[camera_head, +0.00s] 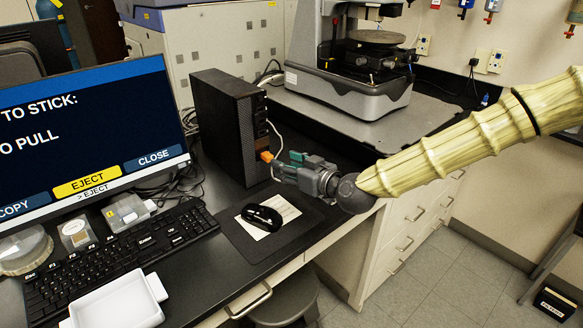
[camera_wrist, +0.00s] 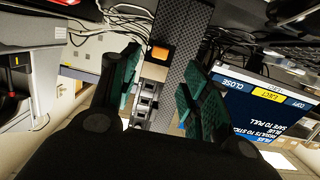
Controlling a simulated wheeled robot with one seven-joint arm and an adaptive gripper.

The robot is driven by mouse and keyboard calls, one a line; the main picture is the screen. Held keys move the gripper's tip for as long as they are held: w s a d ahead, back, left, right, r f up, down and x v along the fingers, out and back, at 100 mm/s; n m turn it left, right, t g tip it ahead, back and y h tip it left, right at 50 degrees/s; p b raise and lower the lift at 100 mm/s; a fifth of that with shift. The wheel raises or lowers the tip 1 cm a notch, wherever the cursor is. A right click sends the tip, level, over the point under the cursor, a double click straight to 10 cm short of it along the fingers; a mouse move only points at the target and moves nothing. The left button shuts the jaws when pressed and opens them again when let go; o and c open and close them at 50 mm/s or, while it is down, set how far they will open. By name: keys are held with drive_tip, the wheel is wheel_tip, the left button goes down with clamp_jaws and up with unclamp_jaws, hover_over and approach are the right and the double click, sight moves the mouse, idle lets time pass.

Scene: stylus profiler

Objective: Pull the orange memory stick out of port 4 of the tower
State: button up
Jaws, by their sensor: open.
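The black computer tower (camera_head: 222,120) stands on the dark bench beside the monitor. The orange memory stick (camera_head: 267,156) sticks out of the lower front of the tower; it also shows in the wrist view (camera_wrist: 160,53) against the tower front (camera_wrist: 190,50). My gripper (camera_head: 283,165) is open, its green-padded fingers close to the stick. In the wrist view the fingers (camera_wrist: 160,80) stand apart, with the stick between and beyond them. Whether a finger touches it cannot be told. The port number is not readable. The monitor (camera_head: 85,140) shows a highlighted EJECT button and words ending "TO PULL".
A black mouse (camera_head: 262,217) lies on a sheet on a dark mat (camera_head: 240,242) below my gripper. The keyboard (camera_head: 120,255) and a white tray (camera_head: 115,303) are at the front left. The profiler (camera_head: 350,85) stands behind. Cables hang beside the tower.

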sight(270, 156)
drive_tip(key=shift+p+x, duration=0.9)
drive_tip(key=shift+x, duration=3.45)
drive_tip(key=shift+f, duration=0.1)
drive_tip(key=shift+c, duration=0.4)
clamp_jaws()
